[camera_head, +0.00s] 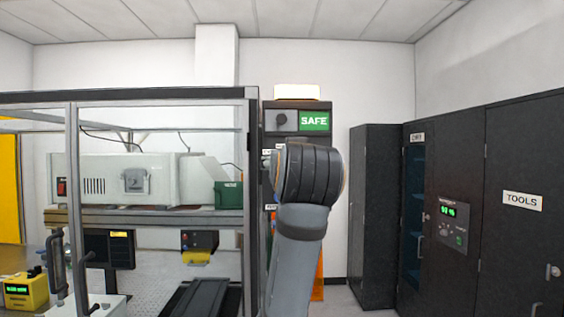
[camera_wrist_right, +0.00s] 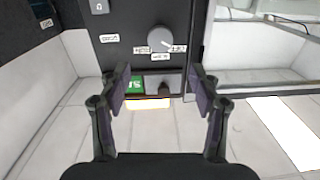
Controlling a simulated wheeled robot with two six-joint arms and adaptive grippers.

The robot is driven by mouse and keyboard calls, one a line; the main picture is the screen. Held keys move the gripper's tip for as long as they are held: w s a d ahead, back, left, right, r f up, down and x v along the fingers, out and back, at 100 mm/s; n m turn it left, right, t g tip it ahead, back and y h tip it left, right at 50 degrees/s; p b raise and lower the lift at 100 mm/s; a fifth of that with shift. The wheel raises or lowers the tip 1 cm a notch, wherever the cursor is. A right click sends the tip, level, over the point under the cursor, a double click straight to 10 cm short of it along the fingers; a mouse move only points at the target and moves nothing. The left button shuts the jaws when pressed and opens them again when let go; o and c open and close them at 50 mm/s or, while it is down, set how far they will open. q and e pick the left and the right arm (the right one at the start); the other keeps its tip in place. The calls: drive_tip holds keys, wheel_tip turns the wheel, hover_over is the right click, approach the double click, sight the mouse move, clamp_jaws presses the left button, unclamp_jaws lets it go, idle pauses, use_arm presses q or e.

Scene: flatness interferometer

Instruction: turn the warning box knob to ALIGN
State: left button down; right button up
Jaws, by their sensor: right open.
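In the right wrist view, which looks upside down, my right gripper (camera_wrist_right: 162,85) is open and empty. My right arm hides this part in the head view. My left gripper is not in view.
A framed bench (camera_head: 150,97) with a white instrument (camera_head: 110,180) stands at the left. Dark cabinets (camera_head: 520,230) line the right. In the head view, floor is visible between the panel and the cabinets.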

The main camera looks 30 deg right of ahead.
drive_tip(key=p+x, duration=0.5)
drive_tip(key=x, duration=0.6)
drive_tip(key=shift+f, duration=0.25)
drive_tip(key=shift+w, duration=0.1)
drive_tip(key=c, duration=1.1)
